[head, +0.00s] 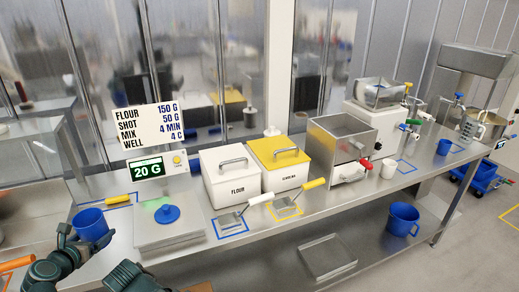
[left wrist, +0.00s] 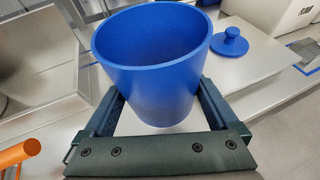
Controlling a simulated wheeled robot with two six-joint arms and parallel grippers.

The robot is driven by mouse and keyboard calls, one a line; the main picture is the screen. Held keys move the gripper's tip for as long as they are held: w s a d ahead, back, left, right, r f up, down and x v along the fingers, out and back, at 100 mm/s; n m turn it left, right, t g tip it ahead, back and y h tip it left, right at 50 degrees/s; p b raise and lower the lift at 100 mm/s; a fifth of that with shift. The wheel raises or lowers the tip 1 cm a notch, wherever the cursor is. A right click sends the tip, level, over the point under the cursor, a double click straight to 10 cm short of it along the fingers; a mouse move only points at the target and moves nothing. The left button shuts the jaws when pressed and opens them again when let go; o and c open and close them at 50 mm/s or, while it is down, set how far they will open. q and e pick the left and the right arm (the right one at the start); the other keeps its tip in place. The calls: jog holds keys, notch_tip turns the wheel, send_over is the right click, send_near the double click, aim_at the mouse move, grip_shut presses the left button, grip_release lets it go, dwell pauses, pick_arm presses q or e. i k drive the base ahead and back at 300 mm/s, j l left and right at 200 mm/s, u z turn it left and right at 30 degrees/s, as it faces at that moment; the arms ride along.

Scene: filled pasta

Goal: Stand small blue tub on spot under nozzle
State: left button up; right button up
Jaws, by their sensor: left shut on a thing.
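The small blue tub (head: 91,224) is at the left end of the steel bench in the head view, and it fills the middle of the left wrist view (left wrist: 150,85). It looks empty and roughly upright. My left gripper (head: 75,236) is shut on it, with one finger on each side in the left wrist view. I cannot tell whether the tub's base touches the bench. I cannot make out for sure which part is the nozzle, nor the spot under it.
A scale with a blue-knobbed lid (head: 167,214) stands right of the tub, below a "20 G" display (head: 148,170). Flour (head: 230,175) and yellow-lidded (head: 278,153) bins follow, then a steel-box machine (head: 340,150).

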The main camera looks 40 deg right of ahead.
aim_at(403, 167)
jog(key=k+u, duration=0.25)
jog(key=u, duration=1.6)
jog(key=k+l+u, duration=0.1)
jog(key=k+u, duration=0.15)
jog(key=u, duration=0.25)
jog(key=k+l, duration=0.15)
jog(key=k, duration=0.3)
jog(key=k+l, duration=0.15)
jog(key=k, duration=0.35)
jog(key=k+l, duration=0.15)
jog(key=k, duration=0.3)
jog(key=k+l, duration=0.15)
jog(key=k, duration=1.4)
jog(key=k+z, duration=0.3)
jog(key=k, duration=0.95)
jog(key=z, duration=2)
